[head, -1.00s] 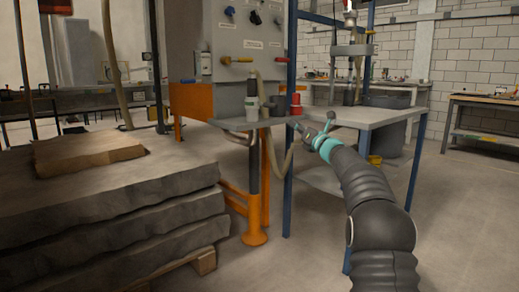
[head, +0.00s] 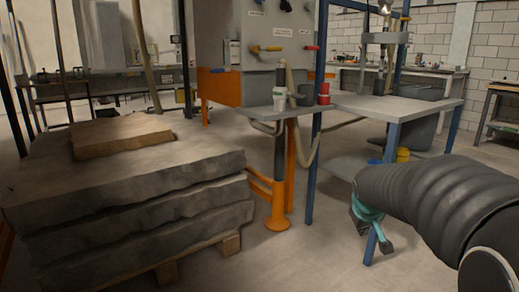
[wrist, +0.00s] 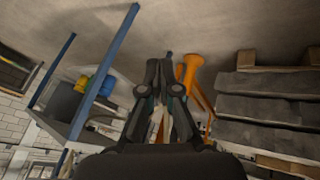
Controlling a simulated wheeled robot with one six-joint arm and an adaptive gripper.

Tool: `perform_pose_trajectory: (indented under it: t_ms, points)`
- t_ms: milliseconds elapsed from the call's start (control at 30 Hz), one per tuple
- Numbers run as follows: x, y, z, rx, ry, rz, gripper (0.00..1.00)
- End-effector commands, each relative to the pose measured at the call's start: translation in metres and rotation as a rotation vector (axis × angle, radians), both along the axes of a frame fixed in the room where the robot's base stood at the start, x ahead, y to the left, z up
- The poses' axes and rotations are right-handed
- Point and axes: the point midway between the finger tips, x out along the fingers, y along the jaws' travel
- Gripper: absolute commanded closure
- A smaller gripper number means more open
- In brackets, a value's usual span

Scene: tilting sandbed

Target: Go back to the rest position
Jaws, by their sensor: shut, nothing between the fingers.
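My gripper (head: 376,228) hangs low at the right of the head view, below the ribbed dark arm, with its teal wrist partly hidden behind the arm. In the wrist view the two dark fingers of my gripper (wrist: 166,62) point up the picture and lie close together. They are shut with nothing seen between them. Bare floor lies beyond the fingertips. In the head view the gripper is in front of the blue-legged table and apart from the stacked stone slabs.
Stacked stone slabs (head: 150,190) on a wooden pallet fill the left. A grey cabinet (head: 262,30) with a small shelf holding cups and an orange post (head: 278,223) stand in the middle. A grey-topped table (head: 385,104) stands right.

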Motion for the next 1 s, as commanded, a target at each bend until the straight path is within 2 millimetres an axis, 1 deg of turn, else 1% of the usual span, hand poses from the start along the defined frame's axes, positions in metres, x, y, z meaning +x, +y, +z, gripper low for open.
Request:
perform_pose_trajectory:
  t_ms: [33, 200, 267, 300, 367, 400, 500, 600, 700, 900, 1000]
  points:
    - [-0.027, 0.011, 0.006, 0.040, 0.025, -0.038, 1.00]
    - [-0.113, 0.044, 0.008, 0.165, 0.114, -0.154, 1.00]
    - [-0.140, 0.055, 0.009, 0.200, 0.139, -0.181, 1.00]
    - [-0.158, 0.063, 0.010, 0.221, 0.153, -0.194, 1.00]
    - [-0.182, 0.072, 0.012, 0.248, 0.168, -0.205, 1.00]
    - [-0.197, 0.078, 0.014, 0.263, 0.174, -0.207, 1.00]
    - [-0.230, 0.092, 0.019, 0.292, 0.174, -0.199, 1.00]
    - [-0.253, 0.102, 0.027, 0.311, 0.142, -0.180, 1.00]
    - [-0.268, 0.108, 0.039, 0.315, 0.098, -0.157, 1.00]
    - [-0.279, 0.114, 0.069, 0.317, 0.012, -0.117, 1.00]
    - [-0.280, 0.116, 0.076, 0.317, -0.005, -0.106, 1.00]
